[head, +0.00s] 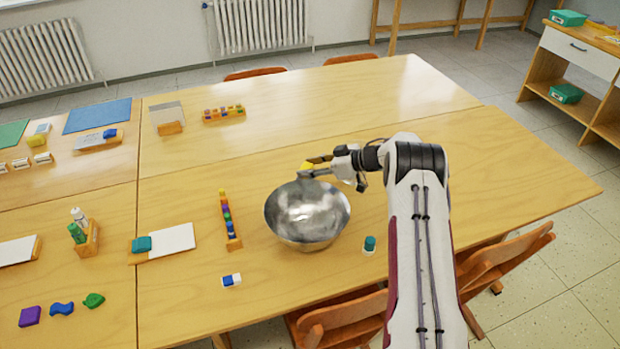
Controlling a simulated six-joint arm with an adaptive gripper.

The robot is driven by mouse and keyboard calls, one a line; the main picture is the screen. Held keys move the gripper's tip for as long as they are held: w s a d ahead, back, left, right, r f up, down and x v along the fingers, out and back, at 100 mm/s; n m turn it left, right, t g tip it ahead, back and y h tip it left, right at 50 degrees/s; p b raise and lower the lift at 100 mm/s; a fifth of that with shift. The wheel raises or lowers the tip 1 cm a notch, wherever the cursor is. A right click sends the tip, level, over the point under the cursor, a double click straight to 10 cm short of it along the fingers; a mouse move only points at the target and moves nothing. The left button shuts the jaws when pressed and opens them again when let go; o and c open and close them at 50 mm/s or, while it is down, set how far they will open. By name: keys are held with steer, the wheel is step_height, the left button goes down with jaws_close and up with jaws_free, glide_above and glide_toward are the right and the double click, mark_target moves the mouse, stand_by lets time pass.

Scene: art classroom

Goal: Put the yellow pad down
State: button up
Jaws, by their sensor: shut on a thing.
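The yellow pad (307,166) is small in the head view and partly hidden by the fingers. My gripper (312,168) is shut on it and holds it at the far rim of a shiny metal bowl (290,225). I cannot tell exactly how high the pad is above the table (370,110), or whether it overlaps the bowl's rim. The inside of the bowl looks empty.
A teal-capped jar (369,244) stands right of the bowl. A rack of coloured pieces (229,218) lies left of it, and a blue-and-white block (231,280) in front. A card holder (170,118) and paint strip (224,114) stand farther back. The table's back right is clear.

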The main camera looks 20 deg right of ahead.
steer(key=shift+f, duration=0.3)
steer(key=shift+f, duration=1.9)
steer(key=shift+f, duration=0.15)
steer(key=o, duration=1.1)
steer(key=shift+r, duration=0.25)
steer(key=shift+v, duration=2)
